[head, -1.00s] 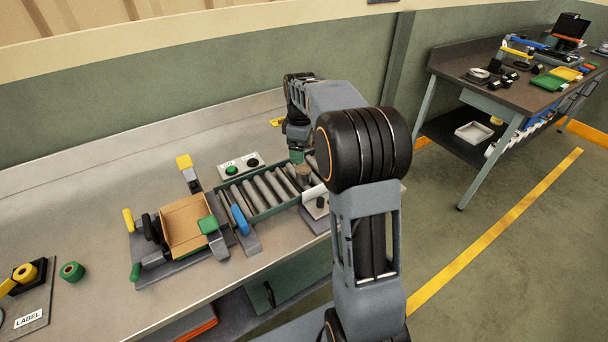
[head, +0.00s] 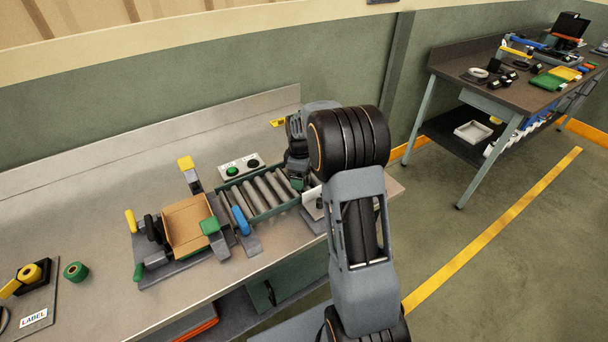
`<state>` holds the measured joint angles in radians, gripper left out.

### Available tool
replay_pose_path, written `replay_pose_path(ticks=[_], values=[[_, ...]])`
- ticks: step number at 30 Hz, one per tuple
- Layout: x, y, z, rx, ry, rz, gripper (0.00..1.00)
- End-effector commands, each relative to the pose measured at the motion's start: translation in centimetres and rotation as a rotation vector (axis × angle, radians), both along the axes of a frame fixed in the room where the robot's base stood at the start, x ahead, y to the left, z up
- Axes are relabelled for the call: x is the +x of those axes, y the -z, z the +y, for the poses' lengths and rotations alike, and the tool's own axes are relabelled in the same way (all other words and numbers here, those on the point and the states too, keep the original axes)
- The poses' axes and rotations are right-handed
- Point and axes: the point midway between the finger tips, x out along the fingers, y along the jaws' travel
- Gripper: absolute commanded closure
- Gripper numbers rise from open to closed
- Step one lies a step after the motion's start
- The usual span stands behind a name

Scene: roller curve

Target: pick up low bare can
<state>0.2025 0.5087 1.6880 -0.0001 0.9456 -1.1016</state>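I cannot make out the low bare can in the head view; the right end of the roller conveyor (head: 256,193), where it could stand, is largely covered by my arm. My gripper (head: 298,181) points down at that right end, beside my large dark elbow joint. Its fingers are small, dark and partly covered, so I cannot see whether they are open or hold anything.
A clamp fixture with an open cardboard box (head: 187,224) stands left of the conveyor. A button panel (head: 241,167) lies behind it. A green tape roll (head: 75,271) and a label board (head: 33,300) are at far left. The bench between is bare.

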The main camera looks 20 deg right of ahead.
Motion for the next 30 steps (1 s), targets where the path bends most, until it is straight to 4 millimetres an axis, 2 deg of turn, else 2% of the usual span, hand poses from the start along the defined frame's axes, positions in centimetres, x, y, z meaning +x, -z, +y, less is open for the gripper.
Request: replay_pose_path(ticks=[6,24,30], values=[[0.02,0.08,0.01,-0.001,0.0,-0.001,0.19],[0.02,0.04,0.0,-0.001,0.0,-0.001,0.75],[0.03,0.0,-0.01,0.0,0.0,-0.001,0.75]])
